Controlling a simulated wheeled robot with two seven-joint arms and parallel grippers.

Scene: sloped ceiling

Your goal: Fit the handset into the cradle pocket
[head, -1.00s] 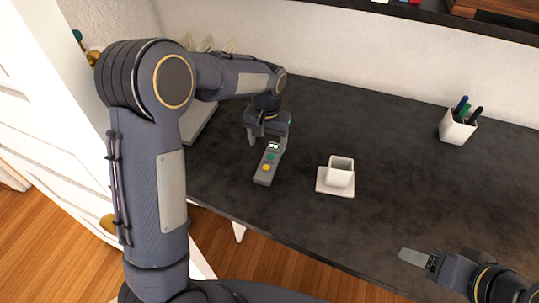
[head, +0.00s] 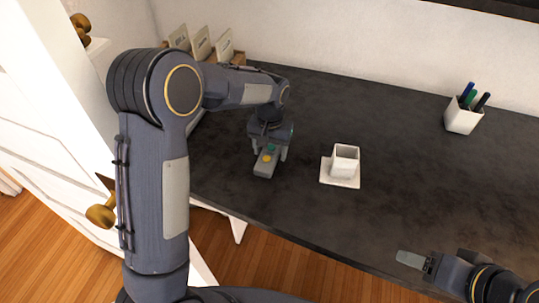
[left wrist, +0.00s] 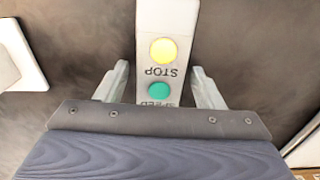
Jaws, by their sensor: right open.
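The grey handset (head: 264,169) lies on the dark desk, with a yellow and a green button. It also shows in the left wrist view (left wrist: 165,22), where the word STOP is upside down. My left gripper (head: 269,157) is down over the handset, with one finger on each side and narrow gaps visible, so it looks open. Its fingers show in the left wrist view (left wrist: 160,67). The handset's far end is hidden under the gripper. The white cradle (head: 345,157), a square pocket on a flat base, stands to the right of the handset. My right gripper (head: 412,259) is open and empty near the desk's front edge.
A white pen cup (head: 462,119) with several pens stands at the back right of the desk (head: 400,135). Upright cards (head: 201,43) stand at the back left behind my left arm. The desk between cradle and pen cup is clear.

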